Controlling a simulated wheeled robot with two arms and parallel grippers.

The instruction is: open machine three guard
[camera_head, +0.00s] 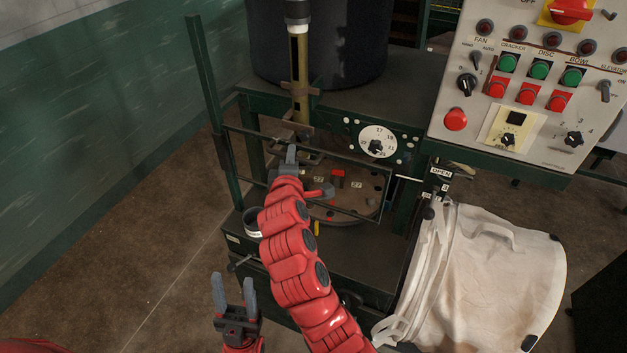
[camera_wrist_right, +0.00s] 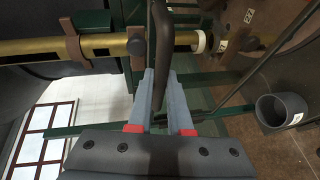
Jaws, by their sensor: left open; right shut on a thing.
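The guard (camera_head: 345,163) is a thin dark rectangular frame in front of the round brown disc (camera_head: 360,203) of the machine, and the disc is visible through it. My right gripper (camera_head: 291,158) reaches up to the frame's upper bar. In the right wrist view, my right gripper (camera_wrist_right: 163,85) is shut with a dark bar (camera_wrist_right: 163,35) between its fingers, which looks like the guard's bar. My left gripper (camera_head: 235,296) is open and empty, low in front of the machine and apart from it, fingers pointing up.
A control panel (camera_head: 540,95) with buttons and switches stands at upper right. A white bulk bag (camera_head: 490,285) hangs at lower right. A brass-coloured tube (camera_head: 299,75) rises behind the guard. A numbered dial (camera_head: 377,141) sits beside it. A dark cup (camera_wrist_right: 283,108) shows right in the wrist view. The floor at left is clear.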

